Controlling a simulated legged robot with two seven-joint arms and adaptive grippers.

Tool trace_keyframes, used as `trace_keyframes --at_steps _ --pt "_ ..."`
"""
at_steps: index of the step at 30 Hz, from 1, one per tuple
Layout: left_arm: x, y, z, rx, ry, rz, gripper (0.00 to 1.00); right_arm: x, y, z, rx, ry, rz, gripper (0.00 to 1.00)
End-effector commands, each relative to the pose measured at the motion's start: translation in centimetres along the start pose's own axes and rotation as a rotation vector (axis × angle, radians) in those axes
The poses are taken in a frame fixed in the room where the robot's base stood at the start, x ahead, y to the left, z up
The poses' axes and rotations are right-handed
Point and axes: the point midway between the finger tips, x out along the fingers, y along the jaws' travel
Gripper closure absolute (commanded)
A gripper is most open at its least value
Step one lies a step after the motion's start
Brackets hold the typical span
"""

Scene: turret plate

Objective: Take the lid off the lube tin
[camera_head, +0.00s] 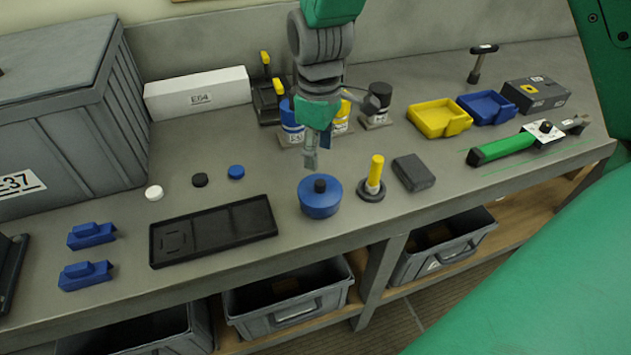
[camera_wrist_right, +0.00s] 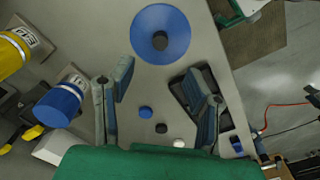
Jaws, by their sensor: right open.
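The lube tin (camera_head: 319,212) is a round blue tin near the front edge of the bench, in the middle of the head view. Its blue lid, with a black knob (camera_head: 320,185) on top, is on it. The right wrist view shows the lid from above as a blue disc (camera_wrist_right: 178,38) with the dark knob in its centre. My right gripper (camera_head: 317,148) hangs above and behind the tin, apart from it. In the wrist view its two fingers (camera_wrist_right: 163,85) are spread with nothing between them. My left gripper is not in view.
A yellow-handled stamp (camera_head: 375,172) and a dark block (camera_head: 413,173) stand right of the tin. A black tray (camera_head: 213,233) lies left. Blue-and-yellow containers (camera_head: 290,120) stand behind, close to my right gripper. Small caps (camera_head: 200,180) lie left, with bare bench around them.

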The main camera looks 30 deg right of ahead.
Motion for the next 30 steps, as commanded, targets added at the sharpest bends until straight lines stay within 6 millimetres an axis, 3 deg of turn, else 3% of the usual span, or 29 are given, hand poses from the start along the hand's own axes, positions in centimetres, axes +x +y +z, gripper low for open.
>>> trace_keyframes --at_steps 3,11,19,29,30 --pt "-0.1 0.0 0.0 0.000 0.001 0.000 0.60 2.2 0.3 0.2 0.002 0.000 -0.005 0.55" --pt "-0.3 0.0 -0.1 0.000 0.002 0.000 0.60 4.2 0.5 0.5 0.002 0.003 -0.005 0.55" --pt "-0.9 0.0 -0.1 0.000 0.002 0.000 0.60 8.0 -0.4 0.2 0.003 0.001 -0.003 0.55" --pt "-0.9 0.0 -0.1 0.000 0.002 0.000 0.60 8.7 -0.3 0.3 0.002 0.004 -0.002 0.55" --pt "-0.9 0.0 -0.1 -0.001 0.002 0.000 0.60 8.7 -0.3 0.3 0.003 0.004 -0.002 0.70"
